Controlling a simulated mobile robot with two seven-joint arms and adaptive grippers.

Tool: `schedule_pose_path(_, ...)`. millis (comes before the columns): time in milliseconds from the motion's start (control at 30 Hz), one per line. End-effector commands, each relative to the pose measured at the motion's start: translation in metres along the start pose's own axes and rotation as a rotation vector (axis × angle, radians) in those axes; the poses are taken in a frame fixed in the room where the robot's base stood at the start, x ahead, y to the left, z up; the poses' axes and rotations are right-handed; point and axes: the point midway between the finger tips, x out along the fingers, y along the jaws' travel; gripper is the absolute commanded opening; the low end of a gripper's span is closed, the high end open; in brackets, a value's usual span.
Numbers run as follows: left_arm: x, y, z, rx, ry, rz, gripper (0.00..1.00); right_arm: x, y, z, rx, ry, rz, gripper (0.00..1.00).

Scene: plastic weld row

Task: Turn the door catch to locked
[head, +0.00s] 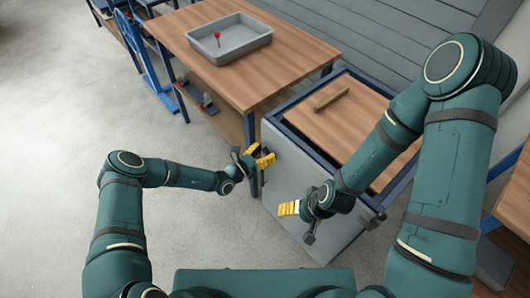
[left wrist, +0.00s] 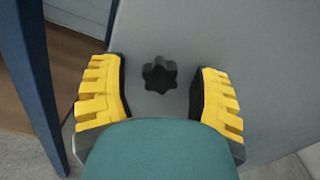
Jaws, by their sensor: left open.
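The door catch (left wrist: 159,75) is a small black star-shaped knob on a grey panel. It shows in the left wrist view between the two yellow fingers of my left gripper (left wrist: 159,92), with a gap on each side. The left gripper is open and also shows in the head view (head: 262,159) in front of the grey cabinet door (head: 284,184). I cannot make out the catch in the head view. My right gripper (head: 288,209) is in front of the same door, lower and to the right. Its fingers look close together, but I cannot tell whether it is shut.
The cabinet has a wooden top (head: 345,130) with a small wooden block (head: 332,97). A wooden table (head: 180,25) behind it bears a grey tray (head: 262,40) with a red-topped item (head: 217,36). A dark blue post (left wrist: 35,80) stands left of the door. The floor at left is clear.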

Motion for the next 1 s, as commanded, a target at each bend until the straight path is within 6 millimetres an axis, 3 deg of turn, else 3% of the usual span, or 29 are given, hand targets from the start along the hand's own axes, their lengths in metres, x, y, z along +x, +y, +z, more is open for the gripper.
schedule_pose_path(67,0.000,0.000,0.000,0.000,0.000,0.000,0.64,0.000,0.000,0.000,0.000,0.000,0.000,0.81)
schedule_pose_path(200,0.000,0.000,0.000,0.000,0.000,0.000,0.15,0.000,0.000,0.000,0.000,0.000,0.000,0.81)
schedule_pose_path(267,0.000,0.000,0.000,0.000,0.000,-0.001,0.00,0.000,0.000,0.000,0.000,0.000,0.000,0.81)
schedule_pose_path(667,0.000,-0.001,0.000,0.021,0.000,-0.001,0.00,-0.002,-0.001,0.000,0.000,-0.001,0.000,0.81)
schedule_pose_path(1000,0.000,0.000,0.002,0.208,0.000,0.000,0.00,-0.018,-0.007,0.001,0.001,-0.008,0.000,0.81)
